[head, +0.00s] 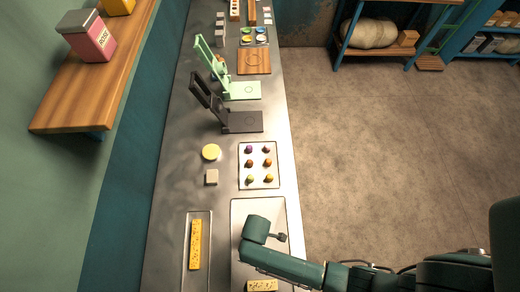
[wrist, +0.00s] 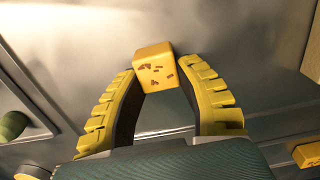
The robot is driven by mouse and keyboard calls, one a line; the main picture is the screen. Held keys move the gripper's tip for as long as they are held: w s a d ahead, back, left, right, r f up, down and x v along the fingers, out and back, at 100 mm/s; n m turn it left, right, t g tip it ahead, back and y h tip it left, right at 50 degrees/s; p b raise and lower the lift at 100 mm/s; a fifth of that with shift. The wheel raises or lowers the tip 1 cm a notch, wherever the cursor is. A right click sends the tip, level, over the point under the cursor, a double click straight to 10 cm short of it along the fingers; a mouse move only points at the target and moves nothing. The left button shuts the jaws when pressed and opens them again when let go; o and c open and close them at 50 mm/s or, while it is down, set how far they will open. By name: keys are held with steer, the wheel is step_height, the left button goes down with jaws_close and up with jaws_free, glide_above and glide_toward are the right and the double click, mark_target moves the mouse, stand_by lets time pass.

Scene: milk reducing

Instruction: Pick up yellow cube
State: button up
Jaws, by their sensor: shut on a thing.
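A yellow cube (wrist: 155,72) with brown-red specks sits between the fingertips of my gripper (wrist: 156,78) in the wrist view. The two yellow ribbed fingers are closed on its sides, and its front and top faces show. A metal surface lies behind it; I cannot tell how far the cube is above it. In the head view my teal arm reaches in from the lower right over a metal tray (head: 258,207). The fingers and the held cube are hidden there.
A speckled yellow bar (head: 195,244) lies on a narrow tray at left. Another yellow speckled piece (head: 262,286) is at the bottom edge.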

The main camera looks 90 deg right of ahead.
stand_by(0.3)
step_height(320, 180, up, 10)
steer(key=shift+p, duration=0.45)
steer(key=shift+c, duration=0.2)
